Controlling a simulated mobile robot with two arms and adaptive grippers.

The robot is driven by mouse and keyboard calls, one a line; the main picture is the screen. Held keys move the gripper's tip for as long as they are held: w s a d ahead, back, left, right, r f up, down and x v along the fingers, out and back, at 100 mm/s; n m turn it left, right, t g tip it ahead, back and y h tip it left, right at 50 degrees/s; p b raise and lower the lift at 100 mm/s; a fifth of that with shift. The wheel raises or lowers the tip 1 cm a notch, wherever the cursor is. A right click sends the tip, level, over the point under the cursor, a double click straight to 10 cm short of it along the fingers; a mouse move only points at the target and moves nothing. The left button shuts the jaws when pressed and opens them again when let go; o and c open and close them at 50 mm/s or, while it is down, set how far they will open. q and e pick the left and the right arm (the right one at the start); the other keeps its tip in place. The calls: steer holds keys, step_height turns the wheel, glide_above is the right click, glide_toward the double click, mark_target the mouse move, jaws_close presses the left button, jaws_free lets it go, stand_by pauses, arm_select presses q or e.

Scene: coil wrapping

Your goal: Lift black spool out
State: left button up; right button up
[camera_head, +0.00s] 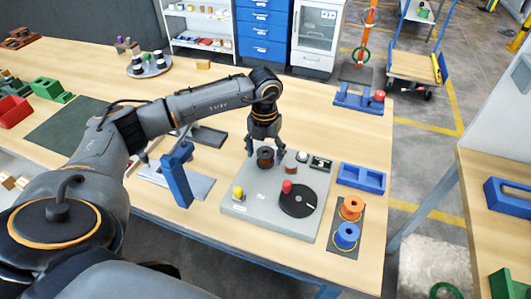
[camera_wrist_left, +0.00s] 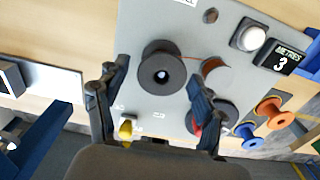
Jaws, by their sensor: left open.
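The black spool (camera_head: 265,158) stands on the grey winding plate (camera_head: 240,213), under my left gripper. In the left wrist view the black spool (camera_wrist_left: 160,74) shows end-on, with a round black flange and a light centre hole. My left gripper (camera_head: 265,146) points down over it. In the wrist view the open fingers (camera_wrist_left: 157,74) lie on either side of the spool, with a gap on each side. I see no contact, and the exact height above it is hard to tell. My right gripper is not in view.
A black disc (camera_head: 300,203) with a red knob and a yellow button (camera_head: 238,193) sit nearer. Orange (camera_head: 351,208) and blue (camera_head: 346,236) spools stand right.

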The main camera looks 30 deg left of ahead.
mark_target(265, 155)
arm_select(q)
steer(key=shift+f, duration=0.85)
steer(key=c, duration=1.2)
steer(key=shift+r, duration=0.1)
steer(key=shift+c, duration=0.2)
step_height(265, 155, up, 9)
steer(key=shift+w+b, duration=0.1)
steer(key=shift+b, duration=1.15)
steer(key=shift+r, duration=0.5)
